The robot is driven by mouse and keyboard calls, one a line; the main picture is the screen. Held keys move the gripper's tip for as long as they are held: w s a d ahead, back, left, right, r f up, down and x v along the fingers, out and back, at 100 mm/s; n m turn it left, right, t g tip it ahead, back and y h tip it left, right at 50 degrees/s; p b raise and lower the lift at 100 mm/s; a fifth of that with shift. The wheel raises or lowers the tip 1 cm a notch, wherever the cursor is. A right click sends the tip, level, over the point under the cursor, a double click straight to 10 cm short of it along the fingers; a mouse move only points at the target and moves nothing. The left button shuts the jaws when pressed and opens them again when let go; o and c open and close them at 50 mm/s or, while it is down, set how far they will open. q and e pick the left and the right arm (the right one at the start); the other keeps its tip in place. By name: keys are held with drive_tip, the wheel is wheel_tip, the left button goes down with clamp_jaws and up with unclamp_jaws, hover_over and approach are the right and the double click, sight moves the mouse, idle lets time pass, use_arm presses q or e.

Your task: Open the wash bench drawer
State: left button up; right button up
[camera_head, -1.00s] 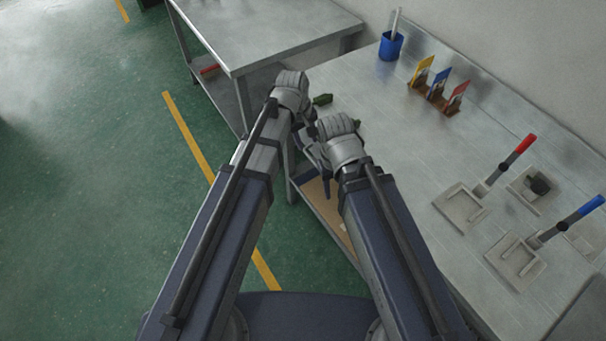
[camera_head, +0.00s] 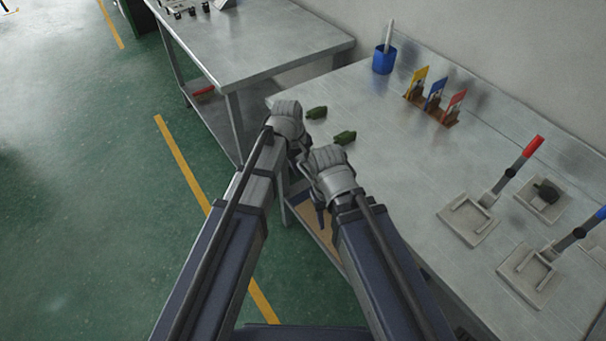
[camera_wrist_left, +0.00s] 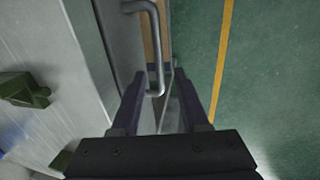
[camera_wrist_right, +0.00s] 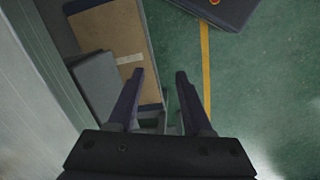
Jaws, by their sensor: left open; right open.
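The drawer's grey bar handle (camera_wrist_left: 155,40) shows in the left wrist view on the front of the wash bench (camera_head: 400,170). My left gripper (camera_wrist_left: 160,90) is open. The lower end of the handle appears between its fingers in the picture; I cannot tell whether they touch. In the head view the left gripper (camera_head: 301,160) is at the bench's front left corner, and the handle is hidden. My right gripper (camera_wrist_right: 156,75) is open and empty beside the bench front, above the lower shelf. It also shows in the head view (camera_head: 320,212).
Two green pieces (camera_head: 345,137) lie on the bench top near the grippers. A blue cup (camera_head: 383,60), a rack of coloured tags (camera_head: 433,103) and hand tools (camera_head: 515,170) stand farther off. A brown box (camera_wrist_right: 112,45) sits below. A second table (camera_head: 250,45) adjoins; green floor is clear left.

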use_arm(q)
drive_tip(key=shift+w+d+f+b, duration=0.1)
drive_tip(key=shift+f+b, duration=0.25)
drive_tip(key=shift+f, duration=0.35)
clamp_jaws()
idle(1.0)
